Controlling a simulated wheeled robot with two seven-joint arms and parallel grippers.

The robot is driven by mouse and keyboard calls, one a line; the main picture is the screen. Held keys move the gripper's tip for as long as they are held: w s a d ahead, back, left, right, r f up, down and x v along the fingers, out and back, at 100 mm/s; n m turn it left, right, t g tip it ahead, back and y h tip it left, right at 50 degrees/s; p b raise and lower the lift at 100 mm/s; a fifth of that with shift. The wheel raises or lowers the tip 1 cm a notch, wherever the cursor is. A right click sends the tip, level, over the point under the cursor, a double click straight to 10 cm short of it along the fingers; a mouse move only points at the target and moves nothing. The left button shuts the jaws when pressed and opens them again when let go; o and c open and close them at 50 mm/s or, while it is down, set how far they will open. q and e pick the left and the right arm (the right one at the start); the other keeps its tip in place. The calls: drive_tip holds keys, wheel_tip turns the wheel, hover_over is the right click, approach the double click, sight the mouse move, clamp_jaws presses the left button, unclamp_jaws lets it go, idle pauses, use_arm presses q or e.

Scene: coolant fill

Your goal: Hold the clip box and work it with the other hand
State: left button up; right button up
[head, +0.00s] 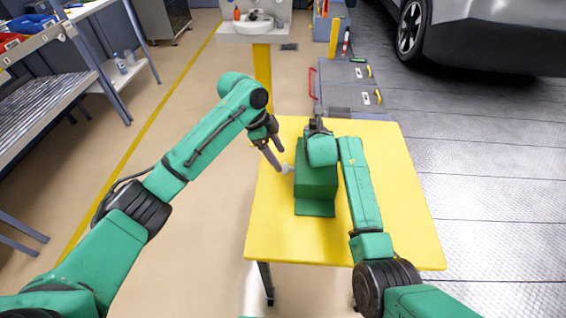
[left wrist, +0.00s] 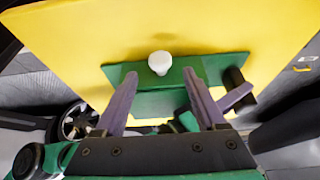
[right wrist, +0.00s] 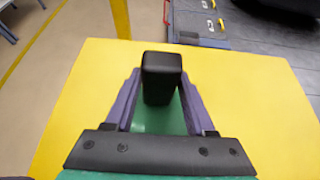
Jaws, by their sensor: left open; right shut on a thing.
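The green clip box (head: 316,190) stands on the yellow table with a flat green flange at its near end. A white knob (head: 286,169) sticks out from its left side. My left gripper (head: 274,152) is open at that side. In the left wrist view the white knob (left wrist: 160,62) lies between and just beyond its fingertips, with a gap on both sides. My right gripper (right wrist: 160,88) is shut on the box's black handle (right wrist: 161,68). In the head view my right wrist hides most of that grip; one finger and the handle (left wrist: 234,80) show in the left wrist view.
The yellow table (head: 385,220) is otherwise clear around the box. A workbench (head: 45,100) stands at the far left. A sink (head: 254,25) is at the back, grey floor cases (head: 345,85) lie beyond the table, and a car (head: 480,35) is at the upper right.

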drive_tip(key=shift+s+f, duration=0.1)
drive_tip(key=shift+f, duration=0.25)
use_arm(q)
drive_tip(key=v, duration=0.7)
drive_tip(key=shift+r, duration=0.25)
drive_tip(key=shift+s, duration=0.1)
use_arm(e)
drive_tip(key=o, duration=1.3)
